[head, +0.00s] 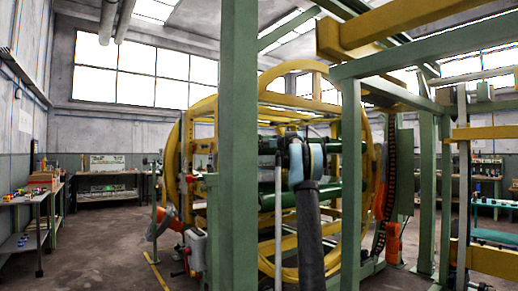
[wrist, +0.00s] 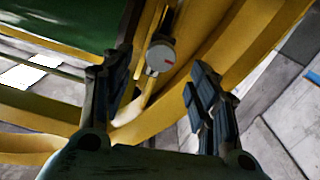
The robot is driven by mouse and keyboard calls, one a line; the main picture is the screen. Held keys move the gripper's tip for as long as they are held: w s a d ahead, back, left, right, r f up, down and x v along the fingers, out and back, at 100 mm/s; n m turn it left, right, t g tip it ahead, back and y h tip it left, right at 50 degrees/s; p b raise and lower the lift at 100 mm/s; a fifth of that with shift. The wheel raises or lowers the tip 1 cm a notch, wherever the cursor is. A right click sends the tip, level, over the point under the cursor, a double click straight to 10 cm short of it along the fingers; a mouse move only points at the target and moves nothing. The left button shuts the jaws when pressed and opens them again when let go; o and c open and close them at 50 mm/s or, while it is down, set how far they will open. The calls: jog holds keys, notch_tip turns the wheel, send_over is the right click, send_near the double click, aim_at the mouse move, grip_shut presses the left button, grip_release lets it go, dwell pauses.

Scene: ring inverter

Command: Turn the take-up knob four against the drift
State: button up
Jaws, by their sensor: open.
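My gripper (wrist: 159,68) is open. Its dark padded fingers show left and right of the knob, with clear gaps and nothing held. Whether the fingertips reach the knob's depth is unclear. In the head view my arm rises in front of the large yellow ring machine (head: 200,108), and I cannot make out the knob there.
A thick green post (head: 238,150) stands close in front, left of my arm, and another green post (head: 351,180) stands to its right. Yellow and green beams cross overhead. Workbenches (head: 30,198) stand at the left wall. Open floor (head: 95,245) lies at lower left.

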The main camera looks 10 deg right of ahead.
jog(key=shift+x, duration=2.95)
jog(key=c, duration=1.1)
